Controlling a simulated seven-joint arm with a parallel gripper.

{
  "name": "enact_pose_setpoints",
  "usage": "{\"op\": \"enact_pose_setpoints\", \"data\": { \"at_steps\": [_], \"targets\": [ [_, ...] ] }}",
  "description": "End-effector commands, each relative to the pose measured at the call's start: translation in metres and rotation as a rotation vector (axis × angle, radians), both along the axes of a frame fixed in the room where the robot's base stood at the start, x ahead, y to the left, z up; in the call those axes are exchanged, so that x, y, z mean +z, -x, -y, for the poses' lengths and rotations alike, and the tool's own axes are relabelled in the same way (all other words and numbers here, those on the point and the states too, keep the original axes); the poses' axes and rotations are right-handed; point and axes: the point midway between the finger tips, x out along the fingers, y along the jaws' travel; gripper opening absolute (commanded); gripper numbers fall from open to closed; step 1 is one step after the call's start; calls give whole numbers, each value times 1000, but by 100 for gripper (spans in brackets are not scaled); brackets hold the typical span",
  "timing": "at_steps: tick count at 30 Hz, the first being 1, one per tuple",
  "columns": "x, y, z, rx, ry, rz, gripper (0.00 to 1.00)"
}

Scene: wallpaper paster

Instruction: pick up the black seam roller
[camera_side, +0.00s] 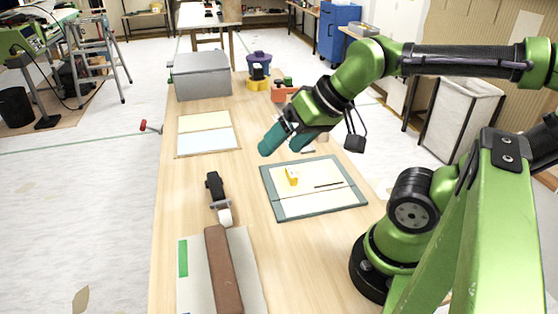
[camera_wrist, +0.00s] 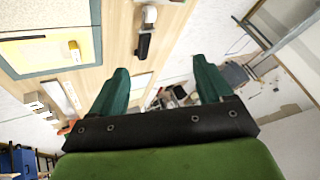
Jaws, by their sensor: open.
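The black seam roller (camera_side: 214,188) lies on the wooden table, its black handle toward the back and its white roller end toward the front. In the wrist view the roller (camera_wrist: 145,42) shows at the top middle, beyond my fingertips, with the white end at the top edge. My gripper (camera_side: 272,140) has teal fingers and is raised above the table, to the right of and farther back than the roller in the side view. In the wrist view my gripper (camera_wrist: 159,68) is open, with nothing between its fingers.
A green-edged mat (camera_side: 268,188) holds a yellow item (camera_side: 292,176) and a thin dark stick. A brown bar (camera_side: 222,270) lies on a grey board at the front.

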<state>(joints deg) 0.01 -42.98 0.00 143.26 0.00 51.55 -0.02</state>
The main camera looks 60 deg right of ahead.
Motion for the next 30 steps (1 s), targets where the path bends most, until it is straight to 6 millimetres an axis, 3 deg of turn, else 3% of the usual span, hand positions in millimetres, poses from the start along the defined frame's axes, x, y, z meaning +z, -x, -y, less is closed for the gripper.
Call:
{"op": "enact_pose_setpoints", "data": {
  "at_steps": [14, 18, 26, 30],
  "targets": [
    [0, 0, 0, 0, 0, 0, 79],
    [0, 0, 0, 0, 0, 0, 66],
    [-1, 0, 0, 0, 0, -5, 66],
    [-14, -9, 0, -1, 0, -73, 66]
  ]
}}
